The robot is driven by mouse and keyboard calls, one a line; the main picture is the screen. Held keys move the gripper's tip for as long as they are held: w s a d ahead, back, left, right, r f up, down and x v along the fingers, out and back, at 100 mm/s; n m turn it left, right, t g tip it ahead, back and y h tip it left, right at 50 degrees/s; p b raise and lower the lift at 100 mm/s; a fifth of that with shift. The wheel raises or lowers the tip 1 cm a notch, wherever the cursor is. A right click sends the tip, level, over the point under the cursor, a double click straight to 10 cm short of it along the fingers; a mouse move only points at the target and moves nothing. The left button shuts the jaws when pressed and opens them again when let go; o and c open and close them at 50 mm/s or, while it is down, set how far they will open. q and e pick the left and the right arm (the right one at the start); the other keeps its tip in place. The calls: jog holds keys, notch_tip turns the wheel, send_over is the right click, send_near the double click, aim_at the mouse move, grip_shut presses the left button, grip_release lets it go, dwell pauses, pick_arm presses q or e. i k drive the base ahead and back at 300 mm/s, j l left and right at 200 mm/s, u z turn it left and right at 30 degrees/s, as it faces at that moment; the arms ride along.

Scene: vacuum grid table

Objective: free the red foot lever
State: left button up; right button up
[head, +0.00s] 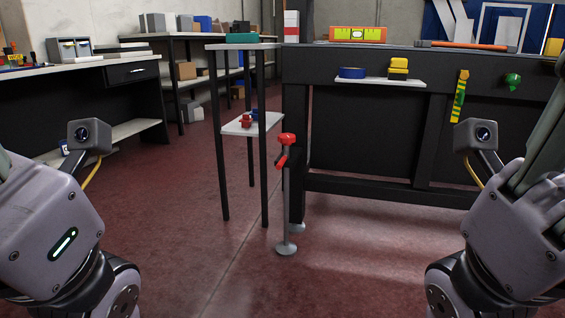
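A thin grey post with a round foot (286,248) stands on the floor in front of the black table's left leg. On its top is a red cap (286,140), with a short red lever (281,159) slanting down to the left just below it. This is the only red lever I can make out; I cannot tell whether it is jammed or held by anything. Both of my arms show at the lower left and lower right edges, well apart from the post. The fingers of both grippers are outside the picture.
The black table (365,150) fills the right, with a small shelf (380,82) on its front. A narrow side stand (265,150) with a low shelf is close left of the post. A workbench (110,80) is at the far left. Red floor (190,240) in front is clear.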

aim_at(282, 161)
jog(key=i+z, duration=0.45)
jog(key=i, duration=0.4)
